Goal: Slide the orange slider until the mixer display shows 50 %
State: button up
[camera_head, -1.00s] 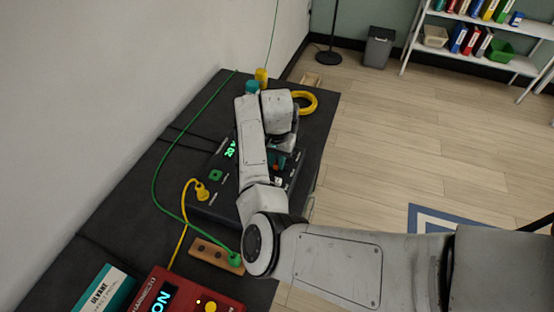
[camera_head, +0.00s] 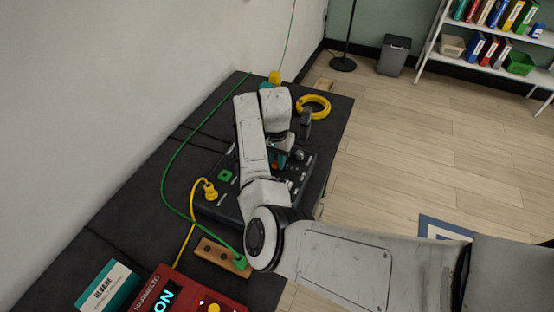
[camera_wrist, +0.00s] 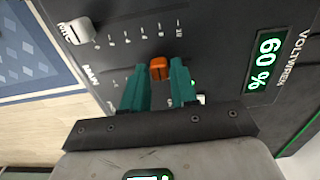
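The orange slider (camera_wrist: 159,69) shows in the wrist view between the teal fingers of my gripper (camera_wrist: 158,75). One finger lies along each side, with no clear gap to the knob. The mixer (camera_wrist: 225,45) is a dark box; its green display (camera_wrist: 265,62) reads 60 %, seen sideways. In the head view the mixer (camera_head: 230,205) lies on the dark table under my arm, which hides its display and most of its top. A bit of orange shows by my gripper (camera_head: 281,160), but the fingertips are hard to make out there.
A white knob (camera_wrist: 77,30) sits on the mixer panel. A yellow cable (camera_head: 186,225) and a green cable (camera_head: 165,180) run beside the mixer. A wooden block (camera_head: 222,258), red box (camera_head: 180,293) and yellow ring (camera_head: 314,107) are on the table.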

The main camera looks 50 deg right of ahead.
jog(key=shift+o, duration=1.4)
notch_tip(320, 180, up, 11)
jog(key=shift+f, duration=0.2)
